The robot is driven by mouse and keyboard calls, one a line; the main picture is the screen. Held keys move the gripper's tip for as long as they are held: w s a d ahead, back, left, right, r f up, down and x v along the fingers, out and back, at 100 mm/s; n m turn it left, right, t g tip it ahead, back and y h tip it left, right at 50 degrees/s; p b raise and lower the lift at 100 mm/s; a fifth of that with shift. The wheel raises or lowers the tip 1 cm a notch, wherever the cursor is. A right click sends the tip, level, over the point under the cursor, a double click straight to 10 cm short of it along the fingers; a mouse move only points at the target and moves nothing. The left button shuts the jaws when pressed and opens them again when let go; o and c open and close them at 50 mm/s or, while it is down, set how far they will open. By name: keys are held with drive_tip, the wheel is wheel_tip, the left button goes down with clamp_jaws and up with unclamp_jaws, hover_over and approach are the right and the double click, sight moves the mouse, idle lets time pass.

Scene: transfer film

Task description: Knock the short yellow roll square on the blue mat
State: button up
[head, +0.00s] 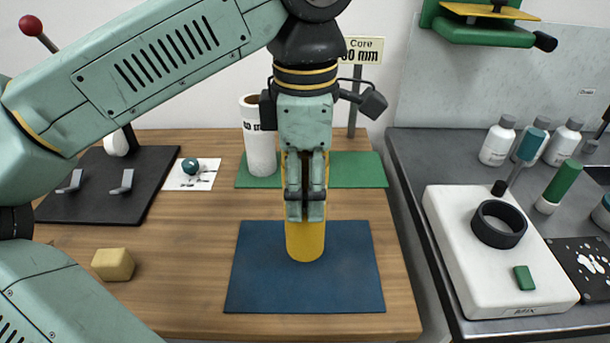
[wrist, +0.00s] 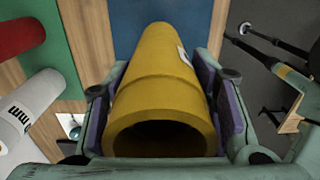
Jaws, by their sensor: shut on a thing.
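The yellow roll (head: 305,243) stands upright over the blue mat (head: 257,289), its lower end at or just above the mat; I cannot tell whether it touches. My gripper (head: 305,205) is shut on the roll from above and hides much of its upper part in the head view. In the wrist view the roll (wrist: 165,95) lies between the two finger pads, its open hollow end toward the camera. The blue mat (wrist: 140,25) shows beyond the roll's far end.
A white roll (head: 260,150) stands on a green mat (head: 358,170) behind the gripper. A yellow block (head: 113,264) lies at the left of the wooden table. A black plate (head: 105,195) is further left. A grey counter with a white device (head: 450,235) and bottles is at right.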

drive_tip(key=shift+f, duration=0.35)
drive_tip(key=shift+r, duration=0.15)
idle(1.2)
idle(0.3)
wheel_tip(320, 180, down, 4)
drive_tip(key=b, duration=0.3)
drive_tip(key=shift+r, duration=0.2)
drive_tip(key=shift+c, duration=0.6)
drive_tip(key=shift+r+p, duration=1.45)
drive_tip(key=shift+r, duration=0.35)
drive_tip(key=shift+f, duration=0.15)
